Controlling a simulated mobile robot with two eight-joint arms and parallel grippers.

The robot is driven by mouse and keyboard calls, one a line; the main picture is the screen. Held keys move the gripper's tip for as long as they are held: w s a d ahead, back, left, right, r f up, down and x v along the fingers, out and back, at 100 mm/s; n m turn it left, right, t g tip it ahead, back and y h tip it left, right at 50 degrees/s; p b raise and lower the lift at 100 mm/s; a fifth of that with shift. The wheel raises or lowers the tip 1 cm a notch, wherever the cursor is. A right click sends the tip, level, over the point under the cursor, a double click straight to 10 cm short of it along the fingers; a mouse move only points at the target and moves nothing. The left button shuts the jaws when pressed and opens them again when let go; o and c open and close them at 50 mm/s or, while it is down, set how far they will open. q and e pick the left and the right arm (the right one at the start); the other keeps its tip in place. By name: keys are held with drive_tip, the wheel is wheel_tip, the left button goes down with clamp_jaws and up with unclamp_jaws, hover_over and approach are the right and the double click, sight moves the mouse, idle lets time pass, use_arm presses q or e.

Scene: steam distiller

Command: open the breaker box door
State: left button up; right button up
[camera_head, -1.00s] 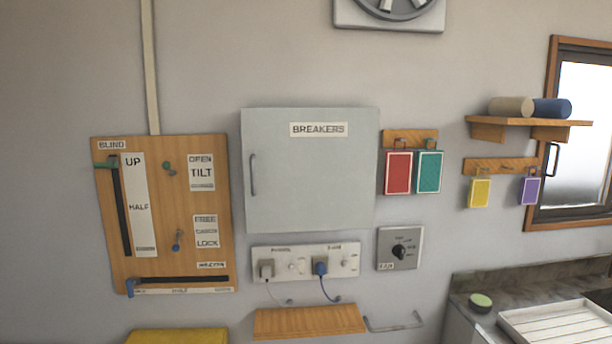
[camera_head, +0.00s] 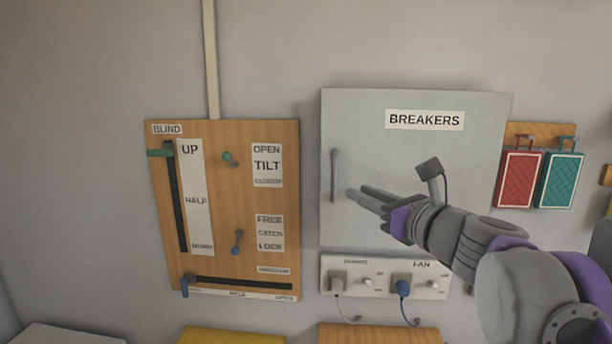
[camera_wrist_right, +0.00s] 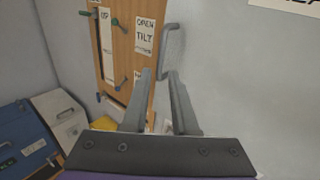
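The breaker box is a grey wall box labelled BREAKERS, and its door (camera_head: 430,165) is shut. A vertical grey bar handle (camera_head: 334,176) is on the door's left side. My right gripper (camera_head: 357,191) is in front of the door, just right of the handle, with its fingers pointing left. In the right wrist view the gripper (camera_wrist_right: 160,74) is open and empty. The handle (camera_wrist_right: 171,50) shows just beyond its fingertips, its lower end lining up with the gap between them. I see no grip on it. My left gripper is not in view.
A wooden blind panel (camera_head: 220,215) with levers is on the wall to the left. An outlet panel (camera_head: 375,279) with plugs and cords sits just below the box. Red (camera_head: 517,179) and teal (camera_head: 560,181) cards hang to the right.

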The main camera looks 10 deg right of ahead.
sight(336, 174)
drive_tip(key=shift+m, duration=0.3)
drive_tip(key=x, duration=0.3)
drive_tip(key=p+x, duration=0.1)
drive_tip(key=x, duration=0.2)
drive_tip(key=r+x, duration=0.1)
drive_tip(key=x, duration=0.3)
drive_tip(key=shift+w, duration=0.15)
clamp_jaws()
idle(0.9)
